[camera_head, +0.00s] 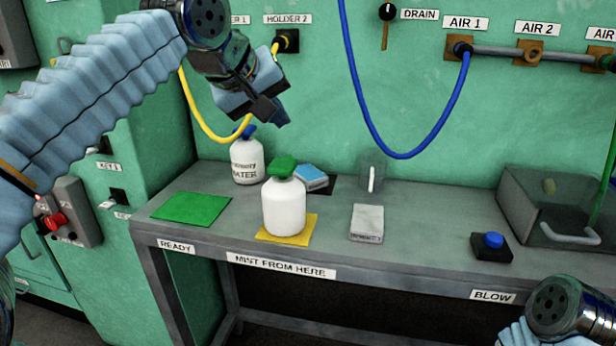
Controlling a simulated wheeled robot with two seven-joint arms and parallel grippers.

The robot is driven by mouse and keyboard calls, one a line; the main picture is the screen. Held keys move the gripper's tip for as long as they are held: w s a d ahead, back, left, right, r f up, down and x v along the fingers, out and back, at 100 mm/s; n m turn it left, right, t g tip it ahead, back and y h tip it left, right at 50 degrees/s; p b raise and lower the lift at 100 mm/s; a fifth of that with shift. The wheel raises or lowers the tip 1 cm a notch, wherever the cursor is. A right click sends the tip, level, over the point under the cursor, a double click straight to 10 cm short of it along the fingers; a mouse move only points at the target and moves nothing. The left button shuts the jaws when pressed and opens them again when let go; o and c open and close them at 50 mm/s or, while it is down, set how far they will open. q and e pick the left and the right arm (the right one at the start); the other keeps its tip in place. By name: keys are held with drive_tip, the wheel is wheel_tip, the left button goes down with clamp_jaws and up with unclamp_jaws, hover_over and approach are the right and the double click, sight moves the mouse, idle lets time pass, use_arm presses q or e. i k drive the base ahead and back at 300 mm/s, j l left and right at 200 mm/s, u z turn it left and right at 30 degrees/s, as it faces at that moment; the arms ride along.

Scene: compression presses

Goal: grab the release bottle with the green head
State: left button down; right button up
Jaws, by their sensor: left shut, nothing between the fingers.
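The release bottle is white with a green head (284,205). It stands upright on a yellow mat (307,230) on the grey bench. My left gripper (280,117) is shut and empty, in the air above and behind the green head in the picture, apart from it. Of my right arm, only a dark joint and blue sleeve show at the bottom right; the right gripper is outside the view.
A green mat (193,207) lies empty at the left. A blue sponge-like block (311,178), a pale block (367,223) and a blue button (492,242) are on the bench. A box with a handle (547,212) stands right. Blue (404,156) and yellow hoses hang behind.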

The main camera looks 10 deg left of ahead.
sight(284, 203)
drive_tip(key=k+j, duration=0.25)
drive_tip(key=k, duration=0.2)
drive_tip(key=k+j, duration=0.25)
drive_tip(key=k, duration=0.25)
